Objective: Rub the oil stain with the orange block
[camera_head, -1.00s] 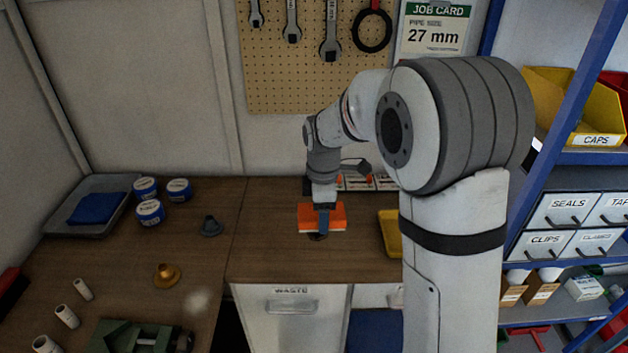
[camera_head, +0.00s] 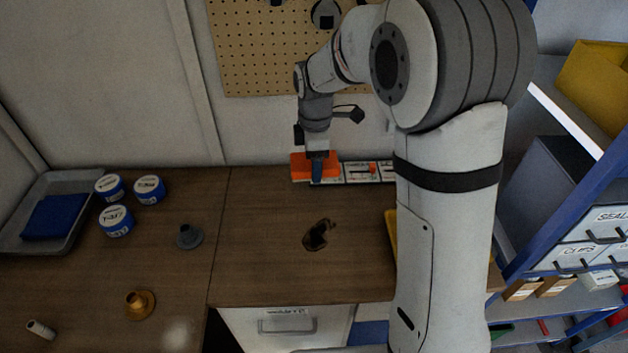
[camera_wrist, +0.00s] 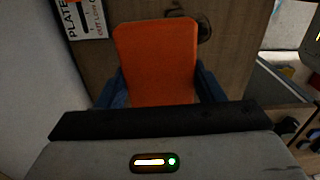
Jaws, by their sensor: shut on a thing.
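The orange block (camera_head: 310,163) is held in my gripper (camera_head: 317,168), near the back edge of the worktop. In the wrist view the orange block (camera_wrist: 158,60) sits between my blue fingers, which are shut on its sides. The oil stain (camera_head: 319,235) is a dark irregular patch on the brown worktop, in front of the block and apart from it. In the wrist view part of the stain (camera_wrist: 204,30) shows beyond the block's upper right corner. I cannot tell whether the block touches the worktop.
A row of labelled plates (camera_head: 358,172) lies along the back edge beside the block. A yellow tray (camera_head: 391,235) is at the right, partly hidden by my arm. The worktop around the stain is clear.

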